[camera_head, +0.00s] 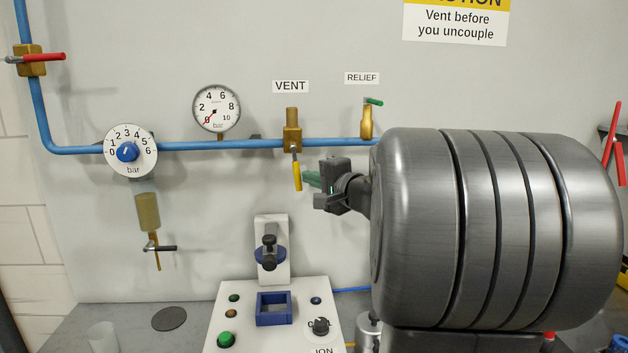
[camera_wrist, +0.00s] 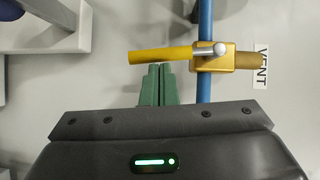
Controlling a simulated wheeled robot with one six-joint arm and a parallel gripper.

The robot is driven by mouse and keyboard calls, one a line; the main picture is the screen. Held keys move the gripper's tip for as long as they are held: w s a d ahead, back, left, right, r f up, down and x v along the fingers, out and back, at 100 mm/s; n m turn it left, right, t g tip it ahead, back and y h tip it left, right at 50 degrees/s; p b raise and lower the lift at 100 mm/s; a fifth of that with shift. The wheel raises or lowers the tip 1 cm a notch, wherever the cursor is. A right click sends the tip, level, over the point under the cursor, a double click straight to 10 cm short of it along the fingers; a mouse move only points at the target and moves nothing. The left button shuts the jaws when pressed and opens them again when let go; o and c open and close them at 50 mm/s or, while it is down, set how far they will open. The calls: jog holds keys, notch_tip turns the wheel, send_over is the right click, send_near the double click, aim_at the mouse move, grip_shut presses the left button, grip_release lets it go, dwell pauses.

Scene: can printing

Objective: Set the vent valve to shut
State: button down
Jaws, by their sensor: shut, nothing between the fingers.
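The vent valve has a brass body (camera_head: 292,135) on the blue pipe, below the VENT label (camera_head: 291,86). Its yellow handle (camera_head: 297,176) hangs down, across the horizontal pipe and in line with the brass stub above. In the wrist view, the yellow handle (camera_wrist: 165,54) lies across the blue pipe beside the brass body (camera_wrist: 215,64). My gripper (camera_head: 308,179) has its green fingers together and empty, just right of the handle. The wrist view shows the fingertips (camera_wrist: 158,67) very close to the handle's side; I cannot tell whether they touch.
A gauge (camera_head: 216,108) reads near zero. A blue-knobbed regulator (camera_head: 128,152) is left on the pipe, a relief valve (camera_head: 367,122) to the right. A white printing machine (camera_head: 250,310) stands below. My arm hides the right side.

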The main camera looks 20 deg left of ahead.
jog(key=b, duration=0.2)
jog(key=a+m+b, duration=0.1)
jog(key=b, duration=0.1)
jog(key=shift+s+f+y, duration=0.3)
jog(key=shift+f+y, duration=0.05)
jog(key=shift+y, duration=0.05)
jog(key=shift+r, duration=0.2)
